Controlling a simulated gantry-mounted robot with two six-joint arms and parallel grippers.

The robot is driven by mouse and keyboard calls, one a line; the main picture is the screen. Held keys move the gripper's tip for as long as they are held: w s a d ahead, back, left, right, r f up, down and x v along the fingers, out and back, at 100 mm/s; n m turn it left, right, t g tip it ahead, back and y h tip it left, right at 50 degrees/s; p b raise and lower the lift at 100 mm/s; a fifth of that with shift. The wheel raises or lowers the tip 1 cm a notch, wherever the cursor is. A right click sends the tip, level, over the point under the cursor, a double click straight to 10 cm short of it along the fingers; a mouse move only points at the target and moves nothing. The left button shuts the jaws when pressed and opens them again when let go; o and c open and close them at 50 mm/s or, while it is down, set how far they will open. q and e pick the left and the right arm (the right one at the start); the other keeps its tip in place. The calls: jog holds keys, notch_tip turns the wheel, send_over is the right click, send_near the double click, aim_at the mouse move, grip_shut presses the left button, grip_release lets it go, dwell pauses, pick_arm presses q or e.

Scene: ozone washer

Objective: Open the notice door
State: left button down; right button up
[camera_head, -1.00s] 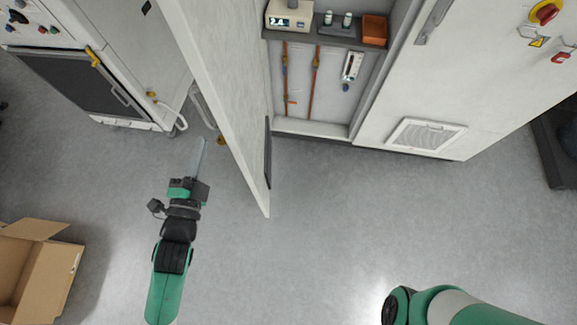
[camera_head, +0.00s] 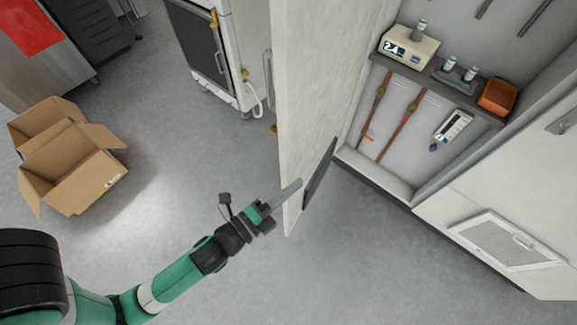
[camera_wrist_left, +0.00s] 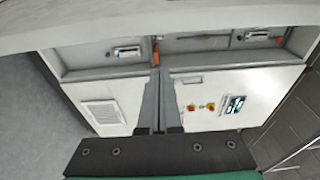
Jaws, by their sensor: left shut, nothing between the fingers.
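The tall white door (camera_head: 308,75) stands swung open from the cabinet in the head view, with a dark panel (camera_head: 320,172) low on its face. My left gripper (camera_head: 292,188) is shut and empty. Its tip shows close to the door's lower free edge; I cannot tell whether it touches. In the left wrist view, the shut fingers (camera_wrist_left: 160,78) point toward the cabinet front, and a pale band (camera_wrist_left: 160,18), perhaps the door, crosses the top. My right gripper is out of view.
The open cabinet holds a white instrument (camera_head: 408,47), small bottles, an orange bin (camera_head: 497,97) and pipes. A closed panel with a vent (camera_head: 508,240) stands at right. Cardboard boxes (camera_head: 75,170) lie at left. The floor (camera_head: 350,270) in front of the cabinet is clear.

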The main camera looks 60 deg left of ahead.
aim_at(288, 173)
pick_arm(q)
jog(key=a+b, duration=0.1)
jog(key=w+a, duration=0.1)
jog(key=w+a+b, duration=0.1)
jog(key=shift+a+f+b, duration=0.3)
jog(key=shift+s+a+r, duration=0.15)
jog(key=shift+s+a, duration=0.05)
jog(key=shift+r, duration=0.1)
jog(key=shift+b, duration=0.3)
